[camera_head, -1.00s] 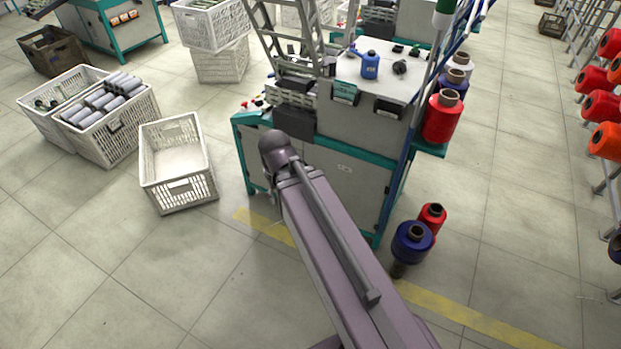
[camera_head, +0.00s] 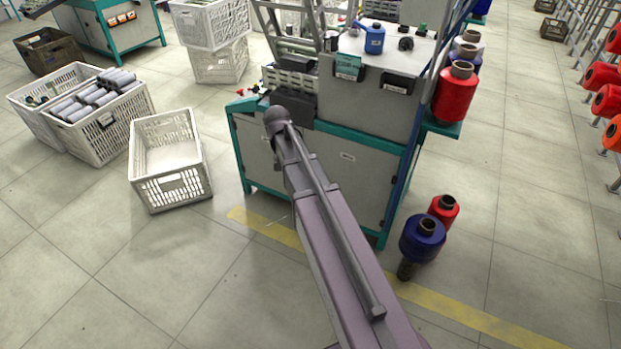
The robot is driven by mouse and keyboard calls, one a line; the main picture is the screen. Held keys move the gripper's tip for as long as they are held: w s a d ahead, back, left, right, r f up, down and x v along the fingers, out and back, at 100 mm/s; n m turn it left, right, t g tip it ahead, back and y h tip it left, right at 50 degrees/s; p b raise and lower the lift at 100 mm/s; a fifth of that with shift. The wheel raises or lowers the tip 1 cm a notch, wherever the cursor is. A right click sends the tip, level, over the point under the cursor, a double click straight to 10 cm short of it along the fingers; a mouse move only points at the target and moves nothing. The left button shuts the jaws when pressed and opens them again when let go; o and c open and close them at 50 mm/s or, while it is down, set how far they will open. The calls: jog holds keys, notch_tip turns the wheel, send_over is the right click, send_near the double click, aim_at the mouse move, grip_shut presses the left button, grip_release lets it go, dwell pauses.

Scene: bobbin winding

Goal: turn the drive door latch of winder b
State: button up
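A grey winder (camera_head: 385,100) with a teal frame stands in the upper middle of the view. I cannot read which winder it is. Its lower cabinet has grey front panels (camera_head: 350,188). A small pale mark (camera_head: 347,157) sits near the top of the right panel; I cannot tell whether it is a latch or a label. My arm reaches up from the bottom edge, and its rounded far joint overlaps the winder's upper left front. My arm covers part of the cabinet front. My gripper is not visible.
An empty white crate (camera_head: 168,160) stands left of the winder; crates with grey tubes (camera_head: 98,128) stand beyond it. Blue (camera_head: 422,238) and red (camera_head: 446,208) thread cones stand on the floor at the winder's right corner. A yellow line (camera_head: 262,227) crosses the mostly clear floor in front.

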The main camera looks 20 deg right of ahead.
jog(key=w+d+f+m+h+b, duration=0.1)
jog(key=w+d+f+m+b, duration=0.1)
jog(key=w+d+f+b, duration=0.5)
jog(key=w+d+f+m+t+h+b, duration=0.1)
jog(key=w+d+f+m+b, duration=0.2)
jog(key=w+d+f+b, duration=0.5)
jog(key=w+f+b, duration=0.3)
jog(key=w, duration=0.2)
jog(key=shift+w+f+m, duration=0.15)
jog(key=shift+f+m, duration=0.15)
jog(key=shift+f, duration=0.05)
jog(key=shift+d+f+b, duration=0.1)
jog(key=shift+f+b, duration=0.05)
jog(key=shift+b, duration=0.2)
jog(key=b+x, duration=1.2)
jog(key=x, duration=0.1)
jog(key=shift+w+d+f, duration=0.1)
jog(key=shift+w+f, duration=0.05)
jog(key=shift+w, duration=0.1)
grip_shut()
